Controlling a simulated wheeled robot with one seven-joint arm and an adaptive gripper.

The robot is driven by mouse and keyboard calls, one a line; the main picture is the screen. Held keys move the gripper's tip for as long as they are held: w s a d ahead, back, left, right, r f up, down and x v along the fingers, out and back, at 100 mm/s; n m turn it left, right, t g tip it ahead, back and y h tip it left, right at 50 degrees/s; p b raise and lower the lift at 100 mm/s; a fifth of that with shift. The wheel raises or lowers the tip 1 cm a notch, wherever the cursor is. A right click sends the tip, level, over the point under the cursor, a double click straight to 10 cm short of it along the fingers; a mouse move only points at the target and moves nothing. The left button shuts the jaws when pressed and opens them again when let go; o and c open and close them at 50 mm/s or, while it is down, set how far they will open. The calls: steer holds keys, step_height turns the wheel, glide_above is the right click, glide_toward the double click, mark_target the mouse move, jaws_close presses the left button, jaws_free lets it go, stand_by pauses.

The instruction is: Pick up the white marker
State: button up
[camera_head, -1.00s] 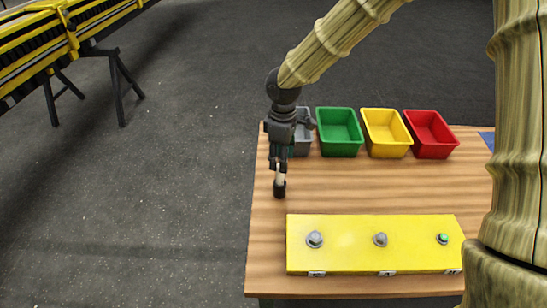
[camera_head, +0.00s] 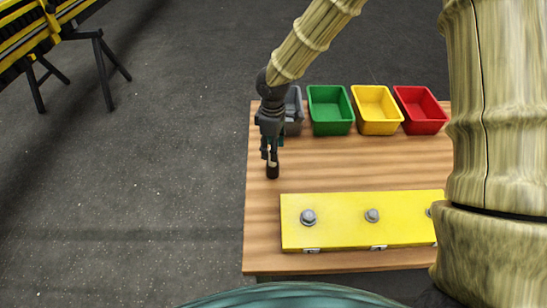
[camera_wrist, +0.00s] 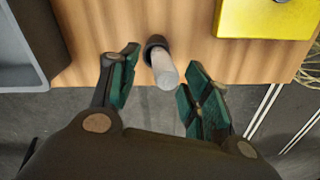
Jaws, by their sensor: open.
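The white marker (camera_wrist: 164,70) stands on the wooden table between my gripper's fingers in the wrist view. It has a pale body and a dark end (camera_wrist: 155,45). In the head view only its dark lower part (camera_head: 272,171) shows clearly, under my gripper (camera_head: 270,158). In the wrist view my gripper (camera_wrist: 158,92) is open, with one green-padded finger on each side of the marker. A gap shows between the marker and the left finger; the right finger is closer to it.
The wooden table (camera_head: 370,165) holds grey (camera_head: 293,112), green (camera_head: 330,110), yellow (camera_head: 377,110) and red (camera_head: 420,110) bins along its back. A yellow block (camera_head: 345,232) with bolts lies in front. The table's left edge is close to my gripper.

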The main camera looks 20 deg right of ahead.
steer(key=f+p, duration=0.1)
steer(key=w+f+p, duration=0.1)
steer(key=f, duration=0.1)
steer(key=shift+d+f, duration=0.15)
steer(key=shift+s+f, duration=0.25)
steer(key=shift+s, duration=0.5)
steer(key=shift+w+f, duration=0.7)
steer(key=shift+w, duration=0.15)
steer(key=shift+s+r, duration=0.35)
steer(key=shift+s, duration=0.2)
steer(key=c, duration=0.9)
steer(key=shift+w+f, duration=0.1)
steer(key=shift+w, duration=0.05)
jaws_close()
